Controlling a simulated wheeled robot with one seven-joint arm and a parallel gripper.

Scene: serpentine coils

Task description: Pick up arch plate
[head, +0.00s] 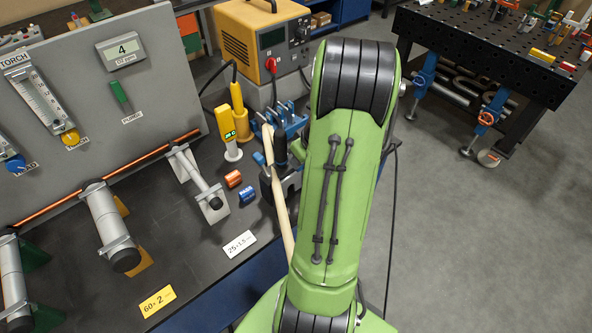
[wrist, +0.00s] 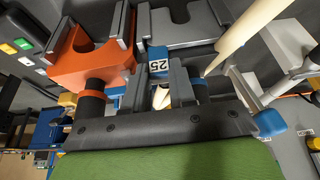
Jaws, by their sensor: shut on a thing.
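In the wrist view, a grey arch plate (wrist: 205,32) with a rounded notch lies just beyond my gripper. A blue tab marked 25 (wrist: 158,59) adjoins its near edge. The fingers of my gripper (wrist: 159,88) are closed around the part at the blue tab, which appears to belong to the arch plate. An orange notched piece (wrist: 82,62) with grey edges stands to its left. In the head view my green arm hides the gripper and the arch plate. I cannot tell whether the plate is clear of its support.
A pale rod (head: 278,190) stands left of my arm; it also slants close right of the plate in the wrist view (wrist: 243,32). A yellow bottle-like tool (head: 239,108), blue clamps (head: 288,118) and a yellow-grey machine (head: 262,42) stand nearby. Grey floor is open to the right.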

